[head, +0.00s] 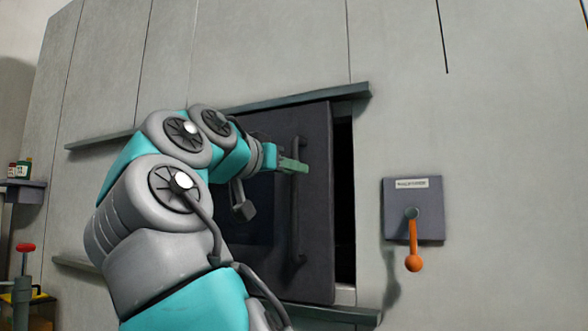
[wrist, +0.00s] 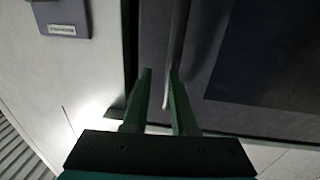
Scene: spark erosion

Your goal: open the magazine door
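The magazine door (head: 318,215) is a dark sliding panel in the grey machine wall. It stands slightly open, with a narrow black gap (head: 344,200) along its right edge. A long dark vertical handle (head: 296,225) is fixed near that edge. My gripper (head: 293,165) is at the upper part of the handle. In the wrist view, the green fingers (wrist: 160,72) are apart, with a visible space between them. The handle (wrist: 179,40) runs down beside and partly behind the right finger's tip; whether they touch is unclear.
Rails (head: 300,99) run above and below the door. Right of it is a dark plate (head: 430,230) with a small label and an orange-knobbed lever (head: 413,262) pointing down. A shelf (head: 25,184) with small bottles and a red-knobbed device (head: 24,265) stand at far left.

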